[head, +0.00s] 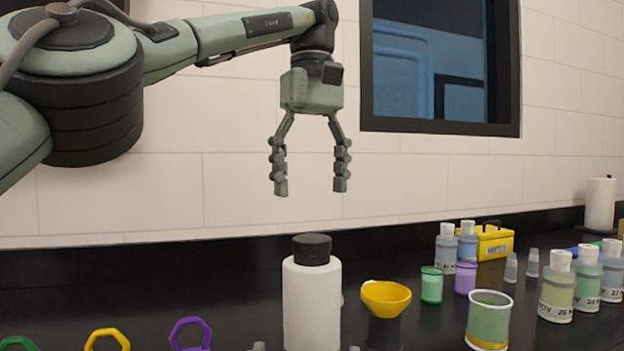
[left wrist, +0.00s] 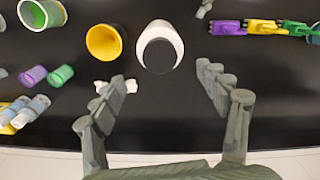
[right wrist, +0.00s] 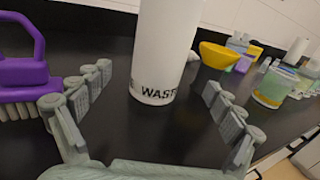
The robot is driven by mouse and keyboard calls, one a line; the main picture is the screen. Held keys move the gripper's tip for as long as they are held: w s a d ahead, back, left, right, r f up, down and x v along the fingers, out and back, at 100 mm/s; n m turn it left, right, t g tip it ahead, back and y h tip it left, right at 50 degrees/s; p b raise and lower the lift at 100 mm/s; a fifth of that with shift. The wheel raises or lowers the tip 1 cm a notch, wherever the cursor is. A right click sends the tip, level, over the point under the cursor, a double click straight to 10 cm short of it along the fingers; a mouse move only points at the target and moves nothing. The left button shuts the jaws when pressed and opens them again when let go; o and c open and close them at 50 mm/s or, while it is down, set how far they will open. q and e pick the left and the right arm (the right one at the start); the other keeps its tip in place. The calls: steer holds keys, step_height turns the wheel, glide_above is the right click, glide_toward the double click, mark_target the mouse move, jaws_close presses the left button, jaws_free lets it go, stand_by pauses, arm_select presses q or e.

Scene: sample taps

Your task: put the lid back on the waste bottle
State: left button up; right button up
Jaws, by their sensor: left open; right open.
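The white waste bottle (head: 312,305) stands upright on the black bench, with part of its lettering showing in the right wrist view (right wrist: 160,60). The black lid (head: 312,249) sits on top of the bottle; whether it is screwed tight cannot be told. It also shows from above in the left wrist view (left wrist: 158,55). My left gripper (head: 311,188) is open and empty, pointing down above the lid, clear of it. My right gripper (right wrist: 158,78) is open low at the bottle, with its fingers on either side; contact is not visible.
A yellow funnel (head: 386,297) on a dark holder stands just right of the bottle. A green-filled cup (head: 488,322) and several labelled bottles stand farther right. Purple (head: 190,334), yellow (head: 107,340) and green-handled brushes lie left. Space above the bottle is clear.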

steer(key=shift+s+a, duration=0.1)
steer(key=shift+s, duration=1.4)
